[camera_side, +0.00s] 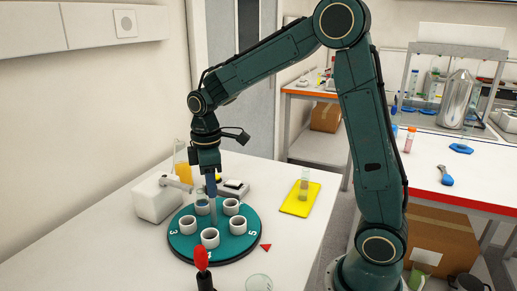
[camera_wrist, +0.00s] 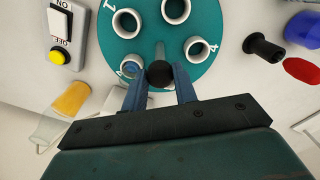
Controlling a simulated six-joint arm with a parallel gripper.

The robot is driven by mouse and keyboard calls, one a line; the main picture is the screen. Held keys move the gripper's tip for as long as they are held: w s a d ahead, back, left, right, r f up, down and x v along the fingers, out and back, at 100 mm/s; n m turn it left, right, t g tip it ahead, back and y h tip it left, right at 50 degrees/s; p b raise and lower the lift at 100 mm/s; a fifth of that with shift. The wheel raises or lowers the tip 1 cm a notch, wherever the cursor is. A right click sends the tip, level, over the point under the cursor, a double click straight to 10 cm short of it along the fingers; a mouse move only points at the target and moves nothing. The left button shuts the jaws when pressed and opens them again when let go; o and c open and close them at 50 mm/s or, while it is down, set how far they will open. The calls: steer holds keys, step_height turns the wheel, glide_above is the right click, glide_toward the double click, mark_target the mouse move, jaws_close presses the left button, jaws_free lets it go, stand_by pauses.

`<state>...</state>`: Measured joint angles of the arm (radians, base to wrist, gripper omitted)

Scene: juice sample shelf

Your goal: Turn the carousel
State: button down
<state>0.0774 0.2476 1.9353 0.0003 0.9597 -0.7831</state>
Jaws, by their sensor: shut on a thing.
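The carousel is a round teal turntable (camera_side: 225,250) on the white table, with numbers on its rim and several white cups (camera_side: 210,237) standing around a central post. It also fills the top middle of the wrist view (camera_wrist: 150,48). One cup (camera_wrist: 131,68) holds something blue. My gripper (camera_side: 211,192) points straight down over the carousel's middle. In the wrist view its blue fingers (camera_wrist: 160,82) are closed on the dark round knob (camera_wrist: 160,73) at the top of the post. The fingers partly hide the post in the side view.
A white box with a spout (camera_side: 153,200) stands close at the left. Behind are a beaker of orange liquid (camera_side: 183,168) and an ON/OFF switch box (camera_wrist: 61,35). A yellow mat (camera_side: 296,207) bears a vial (camera_side: 304,185). A red triangle (camera_side: 266,247) and red-tipped black object (camera_side: 202,258) are near.

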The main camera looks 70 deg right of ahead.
steer(key=shift+w+r+n, duration=0.1)
steer(key=shift+r+n, duration=0.05)
steer(key=shift+n, duration=2.75)
steer(key=c, duration=1.1)
jaws_free()
step_height(320, 180, up, 14)
